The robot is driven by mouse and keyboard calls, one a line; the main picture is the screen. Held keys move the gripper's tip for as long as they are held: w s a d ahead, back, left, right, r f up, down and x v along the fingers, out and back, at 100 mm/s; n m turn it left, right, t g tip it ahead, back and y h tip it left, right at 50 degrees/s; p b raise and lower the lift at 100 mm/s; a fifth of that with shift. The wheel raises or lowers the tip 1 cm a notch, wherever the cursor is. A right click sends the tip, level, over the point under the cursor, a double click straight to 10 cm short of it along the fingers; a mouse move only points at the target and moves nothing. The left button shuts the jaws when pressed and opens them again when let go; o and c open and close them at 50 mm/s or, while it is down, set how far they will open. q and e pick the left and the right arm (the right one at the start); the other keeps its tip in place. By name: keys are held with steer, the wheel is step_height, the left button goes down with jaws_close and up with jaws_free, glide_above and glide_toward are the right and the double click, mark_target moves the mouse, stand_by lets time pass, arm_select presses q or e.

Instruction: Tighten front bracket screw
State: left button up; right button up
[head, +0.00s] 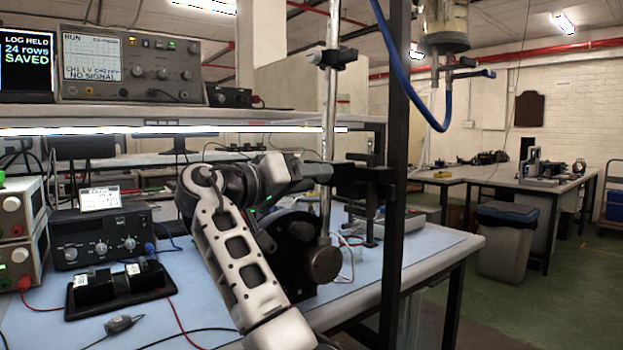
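My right gripper (318,171) reaches to the right from the bent white arm at the picture's middle. Its tip is at or in front of the upright metal rod (329,120), against a dark bracket (372,180) beside the black post. The fingers blend into the dark bracket, so I cannot tell whether they touch it or are open or shut. I cannot make out the screw itself. A second black clamp (333,57) sits higher on the rod. A cylinder (445,22) with a blue hose hangs at the upper right. My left gripper is not in view.
A black post (397,150) stands close right of the gripper. The blue bench (440,245) holds a black tray (118,288), a black instrument box (100,238) and loose cables at the left. An oscilloscope (130,68) stands on the shelf. A bin (505,240) stands on the floor.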

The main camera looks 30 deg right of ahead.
steer(key=shift+d, duration=0.2)
steer(key=shift+a, duration=0.15)
steer(key=s+a, duration=0.1)
steer(key=a, duration=1.4)
steer(key=shift+s+a, duration=0.15)
steer(key=shift+a, duration=0.25)
